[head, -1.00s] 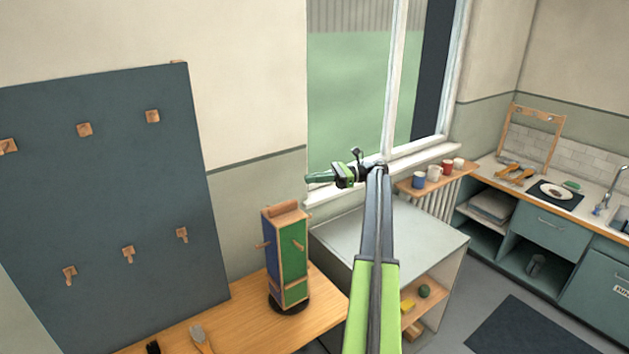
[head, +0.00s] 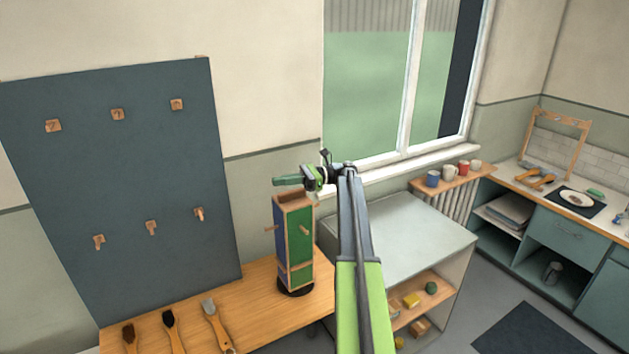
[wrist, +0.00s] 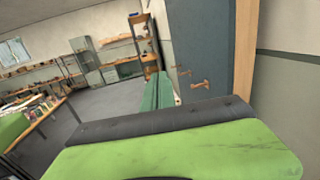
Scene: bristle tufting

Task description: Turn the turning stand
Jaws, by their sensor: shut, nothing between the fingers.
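The turning stand (head: 300,237) is a tall box with a wooden frame, a green panel, a blue panel and short wooden pegs. It stands upright on a round black base (head: 295,286) on the wooden bench. My gripper (head: 280,181) has dark green fingers, closed together and pointing left, with nothing in them. In the wrist view the closed green fingers (wrist: 158,90) point away into the room, and the stand cannot be made out clearly.
Several brushes (head: 170,325) lie on the bench (head: 255,305) left of the stand. A dark pegboard (head: 125,190) stands behind the bench on the left. A grey-topped shelf unit (head: 400,240) is right of the stand. Mugs (head: 450,172) stand on a shelf under the window.

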